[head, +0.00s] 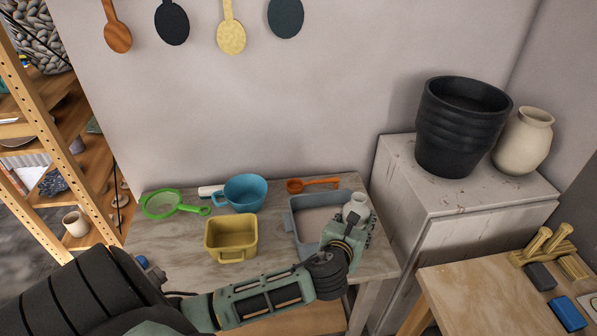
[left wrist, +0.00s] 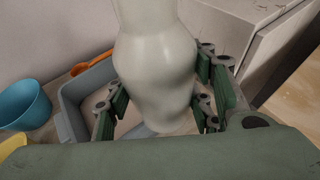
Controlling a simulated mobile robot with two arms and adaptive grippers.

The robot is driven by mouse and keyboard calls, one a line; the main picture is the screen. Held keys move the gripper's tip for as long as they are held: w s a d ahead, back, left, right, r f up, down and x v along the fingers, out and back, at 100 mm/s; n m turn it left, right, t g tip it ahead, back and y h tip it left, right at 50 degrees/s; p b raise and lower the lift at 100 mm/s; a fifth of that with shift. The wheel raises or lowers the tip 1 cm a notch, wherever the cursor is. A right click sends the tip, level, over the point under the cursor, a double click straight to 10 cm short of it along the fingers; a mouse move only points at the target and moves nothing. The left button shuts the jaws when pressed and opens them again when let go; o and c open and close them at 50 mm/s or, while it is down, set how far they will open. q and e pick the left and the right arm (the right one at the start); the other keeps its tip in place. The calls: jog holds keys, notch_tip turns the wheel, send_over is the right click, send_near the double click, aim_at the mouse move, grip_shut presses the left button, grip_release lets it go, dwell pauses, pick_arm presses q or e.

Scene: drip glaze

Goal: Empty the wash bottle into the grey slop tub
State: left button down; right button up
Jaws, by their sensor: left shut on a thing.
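The wash bottle (left wrist: 155,70) is pale and smooth with a rounded body, and it fills the middle of the left wrist view. My left gripper (left wrist: 160,100) is shut on it, with green finger pads on both sides. In the head view the bottle (head: 356,207) shows as a small white shape at the right side of the grey slop tub (head: 293,222). The bottle is held over or beside the tub's right part; its exact tilt is hard to tell. The left gripper (head: 349,228) partly hides the tub. The tub also shows in the left wrist view (left wrist: 72,118). My right gripper is not in view.
A yellow tub (head: 232,238), a blue pot (head: 244,192) and a green strainer (head: 173,204) stand left of the grey tub. An orange spoon (head: 314,184) lies behind it. A cabinet with a black pot (head: 460,125) stands at the right.

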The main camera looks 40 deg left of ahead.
pick_arm(q)
jog(key=w+a+m+y+p, duration=0.1)
jog(key=w+a+p, duration=0.1)
jog(key=a, duration=0.9)
jog(key=w+a+m+y+p, duration=0.1)
jog(key=w+a+p, duration=0.1)
jog(key=a, duration=0.8)
jog(key=shift+a+f+t+p, duration=0.3)
jog(key=shift+a+p, duration=0.1)
jog(key=shift+p, duration=0.5)
jog(key=shift+s, duration=0.1)
jog(key=shift+d+f+m+t+y+b, duration=0.1)
jog(key=shift+d+m+t+y+b, duration=0.1)
jog(key=shift+m+y+b, duration=0.45)
jog(key=shift+d+f+m+t+y+b, duration=0.15)
jog(key=shift+m+y+b, duration=0.25)
jog(key=shift+m, duration=0.45)
